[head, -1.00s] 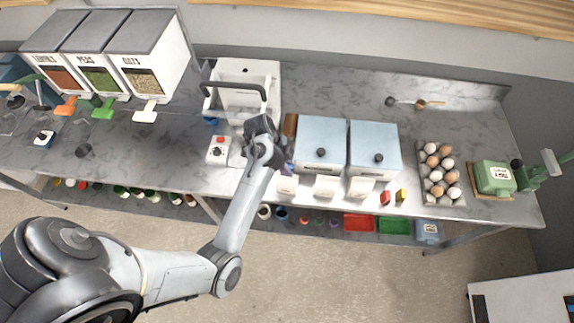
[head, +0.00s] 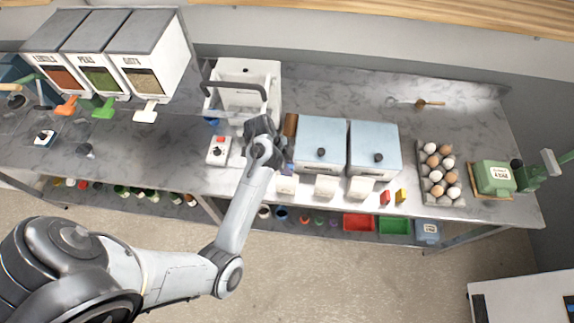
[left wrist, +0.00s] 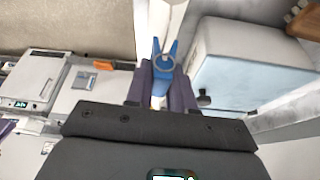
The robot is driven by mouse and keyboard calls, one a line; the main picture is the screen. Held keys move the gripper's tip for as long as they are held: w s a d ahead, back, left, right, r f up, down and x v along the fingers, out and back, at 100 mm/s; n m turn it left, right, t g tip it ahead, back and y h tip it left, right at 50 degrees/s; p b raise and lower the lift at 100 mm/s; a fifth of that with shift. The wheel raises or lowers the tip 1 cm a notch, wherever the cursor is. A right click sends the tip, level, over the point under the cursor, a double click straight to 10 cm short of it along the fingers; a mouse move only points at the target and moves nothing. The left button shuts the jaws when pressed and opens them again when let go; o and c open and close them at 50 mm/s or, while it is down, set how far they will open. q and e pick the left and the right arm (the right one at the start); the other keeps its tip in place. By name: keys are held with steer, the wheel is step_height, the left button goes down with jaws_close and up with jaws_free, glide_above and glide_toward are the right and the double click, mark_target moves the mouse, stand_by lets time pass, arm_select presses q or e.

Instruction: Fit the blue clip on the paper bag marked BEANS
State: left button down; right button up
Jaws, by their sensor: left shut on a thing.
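My left gripper (left wrist: 163,88) is shut on the blue clip (left wrist: 166,52), which sticks out beyond the fingertips in the left wrist view. In the head view my left gripper (head: 286,167) is mostly hidden behind its own wrist, beside the leftmost of three small white paper bags. These are the left bag (head: 287,186), the middle bag (head: 325,186) and the right bag (head: 361,188), standing in a row at the counter's front. Their marks are too small to read, so I cannot tell which says BEANS. My right gripper is not in view.
Two pale blue-lidded bins (head: 321,135) stand close behind the bags. A white switch box (head: 218,150) is left of my wrist. Red and yellow blocks (head: 385,197) and an egg tray (head: 428,196) lie to the right. The counter behind the eggs is mostly clear.

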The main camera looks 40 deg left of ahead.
arm_select(q)
steer(key=shift+f, duration=0.25)
steer(key=shift+f+b, duration=0.4)
steer(key=shift+f+b, duration=0.35)
steer(key=shift+f, duration=0.1)
stand_by(0.3)
steer(key=shift+f, duration=0.35)
steer(key=shift+f, duration=0.1)
steer(key=c, duration=0.9)
jaws_free()
steer(key=o, duration=0.9)
steer(key=shift+r, duration=0.2)
